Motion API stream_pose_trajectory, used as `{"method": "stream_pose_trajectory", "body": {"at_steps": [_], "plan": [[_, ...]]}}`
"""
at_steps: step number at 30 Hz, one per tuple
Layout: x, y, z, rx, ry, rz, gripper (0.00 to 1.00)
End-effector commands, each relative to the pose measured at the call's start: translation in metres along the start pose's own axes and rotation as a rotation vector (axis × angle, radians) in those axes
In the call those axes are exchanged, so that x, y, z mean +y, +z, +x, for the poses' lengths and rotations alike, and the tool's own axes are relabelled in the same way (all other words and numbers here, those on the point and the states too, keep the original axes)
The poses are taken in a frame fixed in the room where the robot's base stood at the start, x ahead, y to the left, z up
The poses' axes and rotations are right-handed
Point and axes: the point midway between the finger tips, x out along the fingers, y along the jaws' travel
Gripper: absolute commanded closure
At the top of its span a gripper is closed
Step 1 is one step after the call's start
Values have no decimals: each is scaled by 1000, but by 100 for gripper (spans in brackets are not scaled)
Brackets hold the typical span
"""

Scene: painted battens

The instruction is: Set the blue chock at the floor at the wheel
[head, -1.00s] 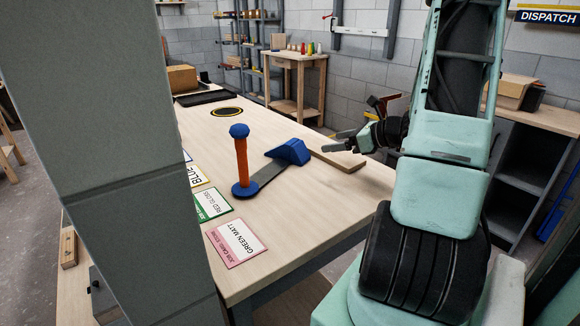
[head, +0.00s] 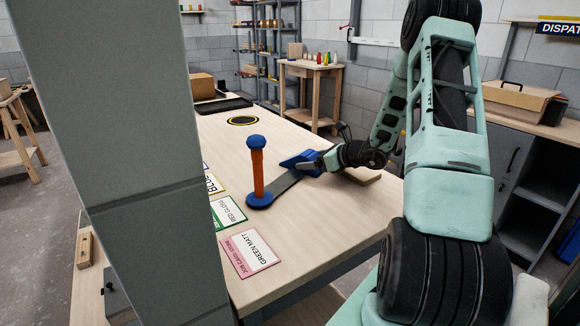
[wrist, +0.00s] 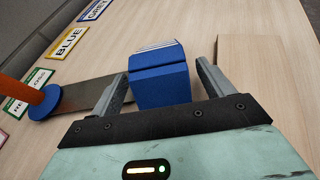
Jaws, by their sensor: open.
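The blue chock (head: 296,159) lies on the bench beside a flat grey strip, partly hidden by my gripper in the head view. In the wrist view the chock (wrist: 160,75) stands between the two fingers, closer to the left finger, with a wider gap on its right. My gripper (wrist: 164,80) is open around it; I cannot tell whether a finger touches it. The gripper (head: 312,166) also shows low over the bench in the head view. I can make out no wheel to chock and no marked floor spot.
An orange post with blue ends (head: 257,172) stands on the bench left of the chock. Label cards (head: 258,252) lie along the bench's left edge. A wooden board (wrist: 265,80) lies right of the chock. A yellow-and-black ring (head: 243,121) lies farther back.

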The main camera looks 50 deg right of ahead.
Motion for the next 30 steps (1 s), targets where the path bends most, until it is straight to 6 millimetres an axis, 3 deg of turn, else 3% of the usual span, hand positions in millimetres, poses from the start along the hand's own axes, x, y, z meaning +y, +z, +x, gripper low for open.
{"method": "stream_pose_trajectory", "body": {"at_steps": [6,14,21,23,30], "plan": [[0,0,26,-1,1,0,20],[-1,-1,28,0,0,0,20],[-1,-1,28,0,0,0,83],[-1,0,28,-3,0,0,89],[-1,6,25,-4,-1,-3,88]]}}
